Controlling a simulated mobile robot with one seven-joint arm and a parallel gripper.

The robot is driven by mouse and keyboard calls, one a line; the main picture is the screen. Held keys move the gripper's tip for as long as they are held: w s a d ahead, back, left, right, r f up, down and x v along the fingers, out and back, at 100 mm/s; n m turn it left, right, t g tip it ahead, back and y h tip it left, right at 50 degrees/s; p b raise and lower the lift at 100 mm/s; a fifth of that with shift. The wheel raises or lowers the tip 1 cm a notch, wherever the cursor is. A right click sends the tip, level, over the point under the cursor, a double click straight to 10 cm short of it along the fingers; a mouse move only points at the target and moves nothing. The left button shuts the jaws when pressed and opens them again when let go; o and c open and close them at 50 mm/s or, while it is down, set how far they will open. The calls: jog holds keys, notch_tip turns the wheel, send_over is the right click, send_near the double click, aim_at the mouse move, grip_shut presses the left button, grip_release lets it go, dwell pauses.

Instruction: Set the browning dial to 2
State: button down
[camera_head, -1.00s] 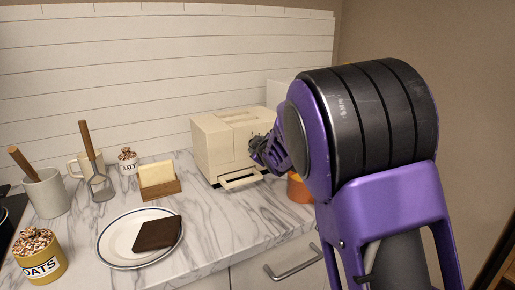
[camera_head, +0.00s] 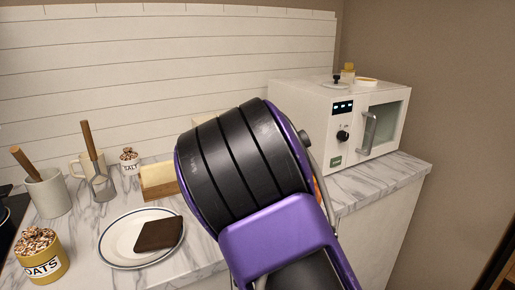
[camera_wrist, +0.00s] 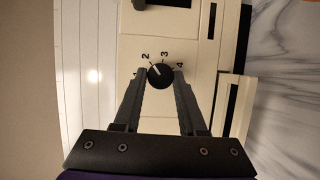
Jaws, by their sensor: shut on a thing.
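The black browning dial (camera_wrist: 160,76) is on the cream toaster face (camera_wrist: 185,48) in the wrist view. Printed numbers 2, 3 and 4 show around it; the mark by the left fingertip is partly covered. The dial's white pointer line slants up and left, roughly toward the 2. My gripper (camera_wrist: 160,80) is shut on the dial, one finger on each side. In the head view my arm hides my gripper and nearly all of the toaster; only a cream sliver of the toaster (camera_head: 208,118) shows above the arm.
A white microwave (camera_head: 310,110) stands right of my arm. Left are a plate (camera_head: 112,247) with dark bread (camera_head: 158,234), a napkin holder (camera_head: 160,192), a salt jar (camera_head: 129,163), a utensil crock (camera_head: 48,195) and an oats jar (camera_head: 40,262). The right counter front is clear.

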dwell(0.4)
jog(key=shift+c, duration=2.3)
grip_release()
jog(key=s+d+p, duration=0.2)
jog(key=s+d, duration=0.1)
jog(key=s, duration=1.4)
jog(key=shift+d+r, duration=0.15)
jog(key=shift+r, duration=0.05)
